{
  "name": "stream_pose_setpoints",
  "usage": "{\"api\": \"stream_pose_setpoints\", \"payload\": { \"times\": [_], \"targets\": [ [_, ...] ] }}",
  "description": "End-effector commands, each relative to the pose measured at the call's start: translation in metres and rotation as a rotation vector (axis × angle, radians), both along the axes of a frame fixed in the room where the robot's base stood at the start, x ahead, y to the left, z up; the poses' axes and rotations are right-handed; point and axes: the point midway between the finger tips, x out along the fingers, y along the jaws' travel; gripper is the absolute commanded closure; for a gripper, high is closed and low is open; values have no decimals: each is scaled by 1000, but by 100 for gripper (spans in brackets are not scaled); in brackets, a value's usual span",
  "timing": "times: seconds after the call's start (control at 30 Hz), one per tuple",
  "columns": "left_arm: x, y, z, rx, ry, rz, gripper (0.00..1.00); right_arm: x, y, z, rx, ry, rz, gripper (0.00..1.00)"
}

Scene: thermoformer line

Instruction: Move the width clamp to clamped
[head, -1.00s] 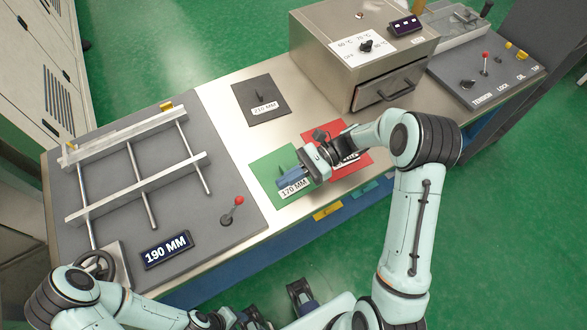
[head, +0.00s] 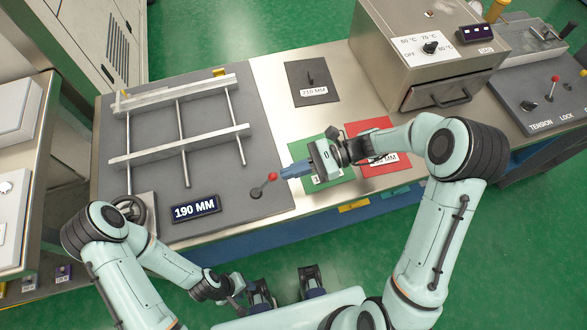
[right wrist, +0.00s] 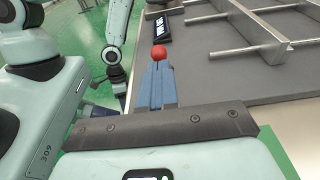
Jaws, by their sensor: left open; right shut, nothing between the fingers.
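The width clamp is a short lever with a red knob (head: 272,177), on the grey panel right of the 190 MM display (head: 195,209). It leans up and to the right from its round base. My right gripper (head: 284,173) is shut and empty, its blue fingertips right at the knob. In the right wrist view the red knob (right wrist: 158,53) shows just beyond the closed fingertips (right wrist: 159,66); I cannot tell whether they touch. My left gripper (head: 243,297) is open and empty, low in front of the bench, away from the clamp.
Two metal rails (head: 180,145) on cross rods lie behind the clamp, with a handwheel (head: 130,208) at left. Green (head: 330,181) and red (head: 375,130) plates lie under my right arm. A black 210 MM plate (head: 310,93) and an oven box (head: 420,50) stand farther back.

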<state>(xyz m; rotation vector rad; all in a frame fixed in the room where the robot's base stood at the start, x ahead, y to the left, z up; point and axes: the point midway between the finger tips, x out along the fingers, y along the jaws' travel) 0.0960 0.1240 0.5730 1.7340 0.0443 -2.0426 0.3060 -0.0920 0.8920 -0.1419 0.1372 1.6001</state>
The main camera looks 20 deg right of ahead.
Motion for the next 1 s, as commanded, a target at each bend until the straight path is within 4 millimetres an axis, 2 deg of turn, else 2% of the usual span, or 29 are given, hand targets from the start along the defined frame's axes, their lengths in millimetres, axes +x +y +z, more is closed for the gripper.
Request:
{"api": "stream_pose_setpoints", "payload": {
  "times": [0.67,1.0],
  "targets": [
    [10,0,23,0,-11,-1,57,0,10,14,-119,-6,2,100],
    [27,0,53,0,-31,0,57,0,29,33,-280,-12,4,100]
  ]
}}
